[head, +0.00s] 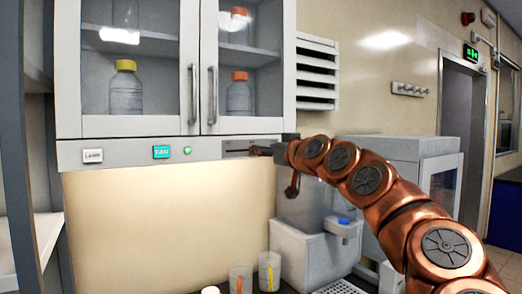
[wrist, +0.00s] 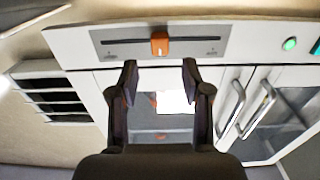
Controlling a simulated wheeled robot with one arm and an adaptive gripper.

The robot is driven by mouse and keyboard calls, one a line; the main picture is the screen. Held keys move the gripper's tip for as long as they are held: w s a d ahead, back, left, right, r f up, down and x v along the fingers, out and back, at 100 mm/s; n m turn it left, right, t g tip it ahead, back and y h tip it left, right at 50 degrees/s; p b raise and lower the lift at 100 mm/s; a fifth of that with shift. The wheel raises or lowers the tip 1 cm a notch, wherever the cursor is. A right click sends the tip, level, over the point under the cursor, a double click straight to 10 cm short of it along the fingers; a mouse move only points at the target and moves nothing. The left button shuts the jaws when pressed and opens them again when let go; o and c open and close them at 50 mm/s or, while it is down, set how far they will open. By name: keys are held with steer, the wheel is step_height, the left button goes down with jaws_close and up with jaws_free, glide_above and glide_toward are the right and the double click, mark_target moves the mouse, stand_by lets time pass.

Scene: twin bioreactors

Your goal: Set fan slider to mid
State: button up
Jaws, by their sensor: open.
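The fan slider has an orange knob (wrist: 160,43) on a dark horizontal slot in a grey plate (wrist: 205,37). The knob sits around the middle of the slot in the wrist view. My gripper (wrist: 160,68) is open and empty. Its two fingertips are to the left and right of the knob's line, just below it in the wrist view, and do not appear to touch it. In the head view the slider plate (head: 236,146) is at the right end of the cabinet's lower strip, and my gripper (head: 280,152) is beside it, partly hiding it.
A teal FAN button (head: 161,152), a green light (head: 187,150) and a LAMP button (head: 92,156) are on the same strip. Glass doors with handles (head: 212,95) are above. A grey machine (head: 310,240) and beakers (head: 269,270) stand below.

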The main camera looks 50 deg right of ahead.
steer(key=v, duration=0.7)
steer(key=shift+s, duration=0.2)
steer(key=shift+a, duration=0.1)
steer(key=w+a+f+n+g+y, duration=0.1)
steer(key=w+a+f+n+y, duration=0.1)
steer(key=w+a, duration=0.35)
steer(key=w+a+f+n+g+y, duration=0.1)
steer(key=w+a+f+y, duration=0.15)
steer(key=a, duration=0.65)
steer(key=a+f+n+g+y+p, duration=0.25)
steer(key=a+f+g, duration=0.25)
steer(key=a+f, duration=1)
steer(key=s+a+f+g, duration=0.6)
steer(key=s+a+f, duration=0.4)
steer(key=f, duration=0.4)
steer(key=s+f+m+g, duration=0.1)
steer(key=s+f+g, duration=0.2)
steer(key=s, duration=0.4)
steer(key=s+f+g+h+p, duration=0.1)
steer(key=s+f+g, duration=0.1)
steer(key=s+f, duration=0.3)
steer(key=shift+s+a+f+m+g, duration=0.25)
steer(key=shift+s+a+m+g, duration=0.15)
steer(key=shift+s, duration=0.55)
